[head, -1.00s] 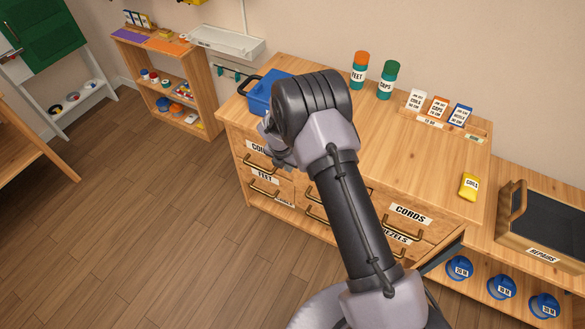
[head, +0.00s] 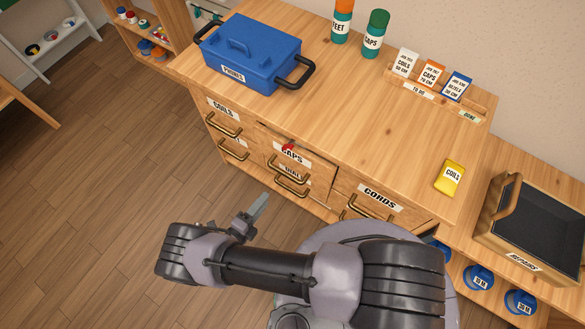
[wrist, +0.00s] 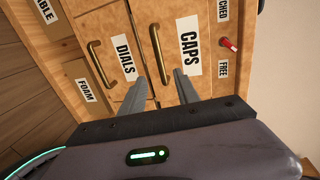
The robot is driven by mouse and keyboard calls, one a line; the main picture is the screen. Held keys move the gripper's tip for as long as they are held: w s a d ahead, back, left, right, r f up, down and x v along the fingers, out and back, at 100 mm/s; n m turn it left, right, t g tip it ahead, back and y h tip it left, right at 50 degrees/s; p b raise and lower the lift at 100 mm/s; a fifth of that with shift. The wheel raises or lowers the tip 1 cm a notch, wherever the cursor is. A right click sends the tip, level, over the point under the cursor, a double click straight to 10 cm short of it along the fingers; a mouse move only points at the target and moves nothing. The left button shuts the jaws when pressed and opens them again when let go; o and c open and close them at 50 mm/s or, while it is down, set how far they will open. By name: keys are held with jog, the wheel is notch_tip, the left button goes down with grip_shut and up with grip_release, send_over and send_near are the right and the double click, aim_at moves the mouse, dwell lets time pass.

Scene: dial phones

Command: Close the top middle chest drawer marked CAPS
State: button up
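The CAPS drawer (head: 313,172) is the top middle drawer of the wooden chest, with a brass handle and a white label. Its front seems to stand slightly out from the chest, but I cannot tell how far. The CAPS drawer front (wrist: 194,22) also shows in the wrist view, with its handle (wrist: 160,58). My gripper (head: 263,203) is in front of the chest, apart from the drawer in the head view. In the wrist view my gripper (wrist: 161,84) has its fingers spread and nothing between them; they point towards the CAPS and DIALS fronts.
A red knob (wrist: 228,43) sits between a FREE label and a partly hidden label ending in CHED. The DIALS drawer (wrist: 118,30) is below CAPS. Floor at left is clear.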

aim_at(286, 173)
jog(key=b+x, duration=0.1)
jog(key=x, duration=1.3)
jog(key=shift+w, duration=0.2)
grip_shut()
dwell(0.6)
